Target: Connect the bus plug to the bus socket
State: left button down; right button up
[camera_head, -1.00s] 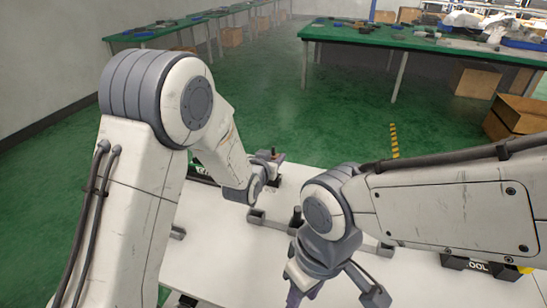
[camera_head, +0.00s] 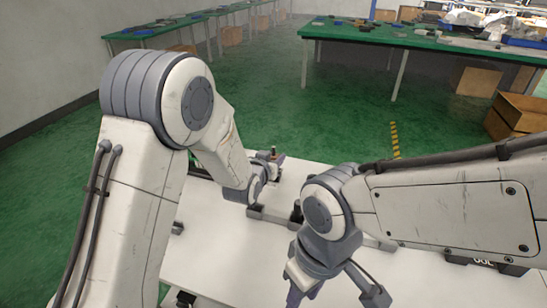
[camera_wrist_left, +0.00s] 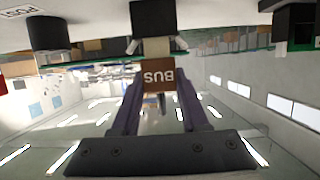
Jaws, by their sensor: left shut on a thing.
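In the left wrist view, my left gripper (camera_wrist_left: 158,50) has its purple fingers shut on the bus plug (camera_wrist_left: 160,77), a brown block with an upside-down "BUS" label and a pale part between the fingertips. A black block (camera_wrist_left: 155,18) lies straight beyond the pale part; I cannot tell whether it is the bus socket or whether they touch.
The white table (camera_head: 215,255) carries low grey fixtures (camera_head: 268,214). In the left wrist view a dark cylinder (camera_wrist_left: 48,32) and a "POST" label (camera_wrist_left: 18,12) stand left, and another dark block (camera_wrist_left: 296,24) right. The front-left tabletop is mostly clear.

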pick_arm(q)
jog(key=shift+f+b, duration=0.35)
jog(key=shift+f, duration=0.15)
pick_arm(e)
jog(key=shift+f, duration=0.45)
pick_arm(q)
jog(key=shift+r, duration=0.2)
pick_arm(e)
jog(key=shift+r, duration=0.15)
pick_arm(q)
jog(key=shift+r+p, duration=0.95)
jog(key=shift+r, duration=0.2)
pick_arm(e)
jog(key=shift+r, duration=0.8)
pick_arm(q)
jog(key=shift+b, duration=0.55)
pick_arm(e)
jog(key=shift+f, duration=0.55)
pick_arm(q)
jog(key=shift+f+b, duration=0.95)
jog(key=shift+f, duration=0.05)
pick_arm(e)
jog(key=shift+f, duration=0.95)
